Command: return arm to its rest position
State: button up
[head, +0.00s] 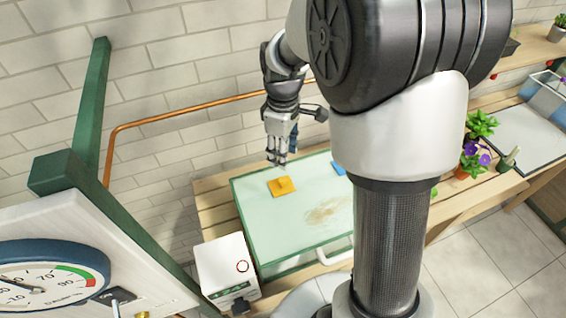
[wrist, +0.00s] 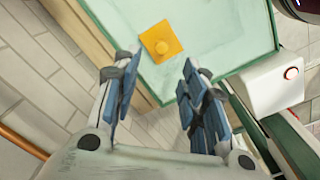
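My gripper (head: 278,160) hangs from my arm near the back left of the bench, above the far edge of a green-framed glass-topped case (head: 290,235). In the wrist view my gripper (wrist: 158,88) has its two blue-padded fingers spread apart, with nothing between them. An orange square piece with a knob (head: 282,186) lies on the glass, apart from the fingers. It also shows in the wrist view (wrist: 161,42), beyond the fingertips. My arm hides part of the bench's right side.
A white box with a red-ringed button (head: 226,268) stands left of the case. A dial gauge (head: 45,282) on a board and a green post (head: 92,110) stand at left. A copper pipe (head: 180,111) runs along the brick wall. Potted plants (head: 474,158) stand at right.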

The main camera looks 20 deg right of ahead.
jog(key=shift+r, duration=0.75)
jog(key=s+a+r+m+t+b, duration=0.2)
jog(key=s+m+b, duration=0.1)
jog(key=s, duration=0.8)
jog(key=s+a+r+m+t+b, duration=0.2)
jog(key=s+m, duration=0.4)
jog(key=s, duration=0.4)
jog(key=shift+s+a+r+t+b, duration=0.15)
jog(key=shift+s+r+t+b, duration=0.15)
jog(key=shift+s+r+b, duration=0.25)
jog(key=shift+w, duration=0.2)
dwell(0.3)
